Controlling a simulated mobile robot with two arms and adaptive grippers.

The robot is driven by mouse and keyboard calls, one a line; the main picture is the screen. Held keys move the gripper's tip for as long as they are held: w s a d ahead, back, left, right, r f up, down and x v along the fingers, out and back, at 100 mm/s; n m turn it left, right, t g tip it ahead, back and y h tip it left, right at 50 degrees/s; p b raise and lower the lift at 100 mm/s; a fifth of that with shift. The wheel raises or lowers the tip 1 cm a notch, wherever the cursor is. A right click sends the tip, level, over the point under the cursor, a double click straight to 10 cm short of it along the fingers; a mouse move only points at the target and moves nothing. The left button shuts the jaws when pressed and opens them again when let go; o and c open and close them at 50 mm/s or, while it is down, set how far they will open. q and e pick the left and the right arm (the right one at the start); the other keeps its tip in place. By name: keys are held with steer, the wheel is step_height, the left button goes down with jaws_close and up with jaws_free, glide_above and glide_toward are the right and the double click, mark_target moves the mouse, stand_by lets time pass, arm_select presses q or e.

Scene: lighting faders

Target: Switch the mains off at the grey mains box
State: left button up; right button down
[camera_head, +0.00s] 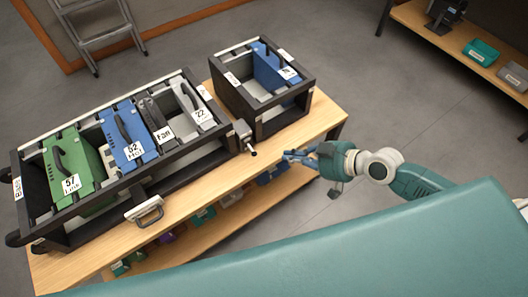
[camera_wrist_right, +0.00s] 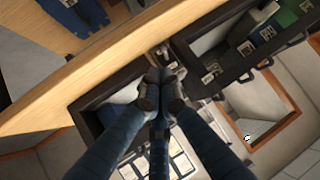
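A small grey box (camera_head: 242,129) with a short dark lever (camera_head: 251,150) sits at the right end of the long black rack; it looks like the mains box. Which way its lever is set is too small to tell. My right gripper (camera_head: 290,156) is to the right of the lever, apart from it, its fingers pointing left. In the right wrist view its fingertips (camera_wrist_right: 160,88) meet close together with nothing visible between them. The mains box is not clearly made out in that view. My left gripper is not in view.
The long black rack (camera_head: 200,165) holds green, blue, black and grey fader units. A smaller black rack (camera_head: 291,116) with a blue unit stands behind. Both sit on a wooden bench (camera_head: 80,270). A grey handle (camera_head: 148,210) sticks out at the long rack's front.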

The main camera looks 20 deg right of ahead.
glide_above(263, 162)
step_height(263, 162, down, 7)
steer(key=shift+w+d+r+p, duration=0.1)
steer(key=shift+d+r+p, duration=0.1)
steer(key=shift+p, duration=0.15)
steer(key=shift+a, duration=0.1)
steer(key=shift+w+a+f+b, duration=0.1)
steer(key=shift+f+b, duration=0.25)
steer(key=shift+b, duration=0.15)
steer(key=shift+w+a+f+b, duration=0.1)
steer(key=shift+f+b, duration=0.25)
steer(key=shift+b, duration=0.1)
steer(key=shift+d+f+b, duration=0.1)
steer(key=shift+b, duration=0.25)
steer(key=shift+s, duration=0.2)
